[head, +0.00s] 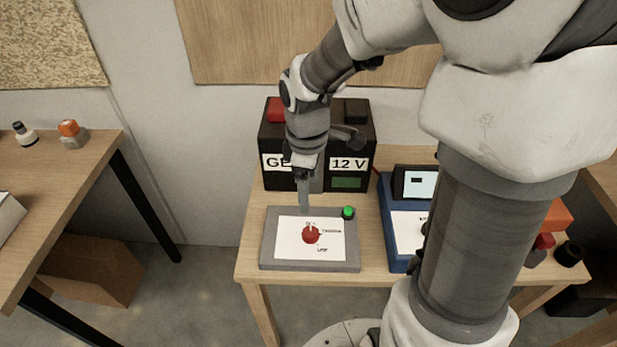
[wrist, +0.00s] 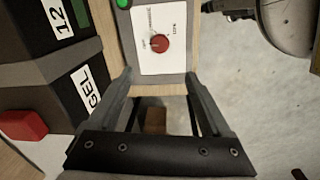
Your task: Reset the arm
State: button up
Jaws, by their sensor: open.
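My arm reaches over a small wooden table in the head view. My gripper (head: 308,205) points down, just above the back part of a grey panel box with a white label plate and a red knob (head: 311,235). In the wrist view the gripper's two fingers (wrist: 160,90) are spread apart with nothing between them. The grey panel (wrist: 158,75) and its red knob (wrist: 160,42) show beyond the fingertips. The gripper looks apart from the knob; whether a finger touches the panel I cannot tell.
A black battery box marked GEL and 12 V (head: 350,140) stands close behind my gripper. A green button (head: 348,212) sits on the panel's back right corner. A blue device with a screen (head: 400,225) is to the right, partly behind my arm. Another table (head: 70,170) stands at left.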

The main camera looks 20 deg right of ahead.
jog(key=shift+r, duration=0.55)
jog(key=s+r+m+t, duration=0.4)
jog(key=s+r+m, duration=0.8)
jog(key=s+r, duration=0.1)
jog(key=shift+s+d+r+t, duration=0.2)
jog(key=shift+s+d+t, duration=0.05)
jog(key=shift+d+t, duration=0.15)
